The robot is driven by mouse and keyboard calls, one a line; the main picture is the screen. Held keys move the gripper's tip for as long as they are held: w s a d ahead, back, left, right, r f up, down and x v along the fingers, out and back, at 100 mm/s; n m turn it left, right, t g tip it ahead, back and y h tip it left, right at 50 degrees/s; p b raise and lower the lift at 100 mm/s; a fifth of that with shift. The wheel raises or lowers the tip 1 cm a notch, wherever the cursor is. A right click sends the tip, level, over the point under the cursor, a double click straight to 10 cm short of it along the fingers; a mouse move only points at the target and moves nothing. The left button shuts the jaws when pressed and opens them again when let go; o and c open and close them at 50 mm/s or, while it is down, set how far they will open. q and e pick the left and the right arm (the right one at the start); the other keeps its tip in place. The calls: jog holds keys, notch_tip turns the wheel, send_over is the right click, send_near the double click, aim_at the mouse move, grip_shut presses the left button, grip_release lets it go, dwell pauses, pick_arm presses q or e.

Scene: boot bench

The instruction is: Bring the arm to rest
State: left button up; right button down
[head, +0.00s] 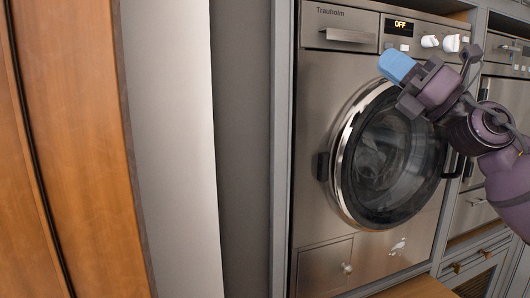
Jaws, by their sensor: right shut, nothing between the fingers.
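My right arm comes in from the right edge in the head view. My right gripper (396,66) is raised in front of the upper part of a washing machine (321,110), below its display. Its blue fingertips are together with nothing between them. I cannot tell whether they touch the machine. My left gripper is out of view.
The washer's round glass door (385,165) looks closed, and its display (399,27) reads OFF. A second appliance (505,93) stands at the right, partly behind my arm. Wooden panels (75,130) and a pale panel (172,140) fill the left side.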

jog(key=w+d+f+m+t+h, duration=0.2)
jog(key=f+m+t+h, duration=0.15)
jog(key=f+m, duration=0.4)
jog(key=w+d+f+m+t+h, duration=0.1)
jog(key=w+f+m+t+h, duration=0.25)
jog(key=f+m, duration=0.4)
jog(key=s+d+f+m+g+h, duration=0.15)
jog(key=f+m+h, duration=0.35)
jog(key=f+m, duration=0.65)
jog(key=s+d+f+m+h, duration=0.25)
jog(key=f+m+h, duration=0.4)
jog(key=f, duration=1.05)
jog(key=s+f+m+g+h, duration=0.3)
jog(key=s+f+m+g, duration=0.4)
jog(key=s+f, duration=2.1)
jog(key=shift+f+m, duration=0.55)
jog(key=shift+m, duration=0.55)
jog(key=shift+g, duration=0.25)
